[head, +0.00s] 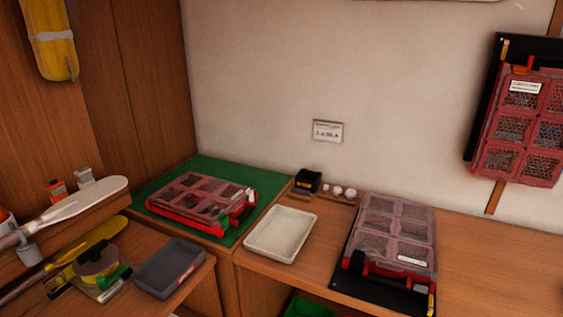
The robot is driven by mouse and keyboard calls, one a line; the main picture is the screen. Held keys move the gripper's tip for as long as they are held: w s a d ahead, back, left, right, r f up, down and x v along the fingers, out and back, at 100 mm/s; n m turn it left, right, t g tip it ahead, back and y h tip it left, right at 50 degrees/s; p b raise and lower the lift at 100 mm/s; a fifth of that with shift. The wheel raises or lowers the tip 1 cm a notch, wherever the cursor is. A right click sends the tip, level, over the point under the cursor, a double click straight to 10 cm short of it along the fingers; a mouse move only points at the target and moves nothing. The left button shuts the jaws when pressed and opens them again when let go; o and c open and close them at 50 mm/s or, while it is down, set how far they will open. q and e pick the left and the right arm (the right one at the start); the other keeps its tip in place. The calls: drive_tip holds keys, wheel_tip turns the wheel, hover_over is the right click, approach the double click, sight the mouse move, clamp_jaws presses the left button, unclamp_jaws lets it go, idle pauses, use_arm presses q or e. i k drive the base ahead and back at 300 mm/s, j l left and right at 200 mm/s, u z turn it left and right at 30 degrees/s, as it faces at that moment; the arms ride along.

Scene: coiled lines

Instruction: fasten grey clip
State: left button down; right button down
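I cannot make out a grey clip in the head view. A red case with clear compartment lids (192,197) lies on a green mat (262,193) at the left of the corner. Its front right corner has a red and white part (243,204), too small to tell in detail. A second red case (396,232) lies on a black mat (372,290) on the right counter, with a red handle at its front. A third red case (519,126) hangs on a black board on the wall. Neither of my grippers is in view.
A white tray (281,235) stands between the two lying cases. A black box (308,180) and small white round items (343,192) are behind it. A dark grey bin (173,267) and yellow tools (95,244) crowd the lower left.

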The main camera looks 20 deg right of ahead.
sight(423, 289)
drive_tip(key=z, duration=0.4)
drive_tip(key=l+z, duration=0.15)
drive_tip(key=z, duration=0.7)
drive_tip(key=l+z, duration=0.15)
drive_tip(key=z, duration=0.25)
drive_tip(key=i+j, duration=0.05)
